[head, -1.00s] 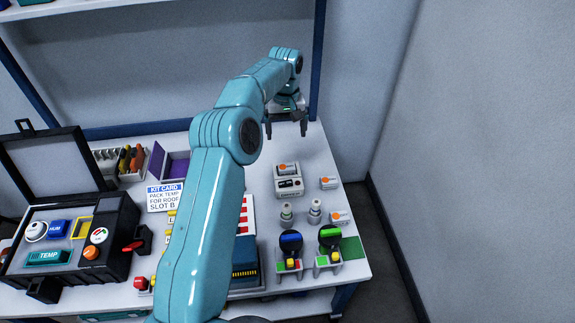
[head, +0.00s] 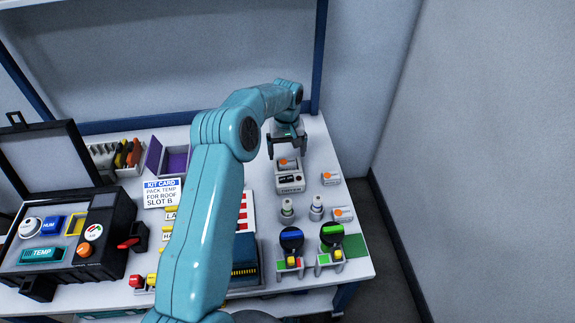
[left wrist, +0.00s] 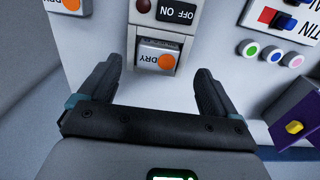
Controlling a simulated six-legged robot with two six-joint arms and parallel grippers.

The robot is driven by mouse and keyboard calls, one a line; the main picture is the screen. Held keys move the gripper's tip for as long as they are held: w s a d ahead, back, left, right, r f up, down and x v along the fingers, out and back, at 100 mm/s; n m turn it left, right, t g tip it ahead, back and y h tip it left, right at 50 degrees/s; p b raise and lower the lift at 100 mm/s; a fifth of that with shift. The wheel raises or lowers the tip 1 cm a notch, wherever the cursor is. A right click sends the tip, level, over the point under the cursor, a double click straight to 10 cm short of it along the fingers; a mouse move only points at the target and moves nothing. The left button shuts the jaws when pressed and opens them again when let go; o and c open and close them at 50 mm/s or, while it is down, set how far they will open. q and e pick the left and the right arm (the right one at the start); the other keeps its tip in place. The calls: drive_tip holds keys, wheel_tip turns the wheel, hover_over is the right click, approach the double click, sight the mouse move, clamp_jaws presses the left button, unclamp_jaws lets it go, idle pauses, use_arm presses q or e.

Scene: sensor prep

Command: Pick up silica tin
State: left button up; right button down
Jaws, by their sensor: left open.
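A small silver tin with an orange dot (head: 287,162), likely the silica tin, sits at the back of a white dryer box (head: 290,186). In the left wrist view the tin (left wrist: 156,56) shows a "DRY" label and the orange dot. My left gripper (head: 287,148) is open just behind and above it, partly covering it in the head view. In the left wrist view the open fingers (left wrist: 158,76) point toward the tin, one on each side, with nothing between them. My right gripper is not in view.
Similar orange-dotted tins stand to the right, one beside the dryer (head: 331,178) and one nearer (head: 342,214). Two small bottles (head: 287,207) (head: 316,207) stand in front. An open purple box (head: 178,160) lies left. The table behind the dryer is clear.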

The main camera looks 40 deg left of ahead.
sight(288, 163)
use_arm(q)
wheel_tip(288, 163, down, 4)
drive_tip(key=shift+d+f, duration=0.1)
drive_tip(key=shift+f, duration=0.15)
drive_tip(key=shift+r, duration=0.1)
drive_tip(key=shift+c, duration=0.9)
drive_tip(key=c, duration=0.9)
drive_tip(key=shift+c, duration=0.4)
drive_tip(key=shift+w+r, duration=0.1)
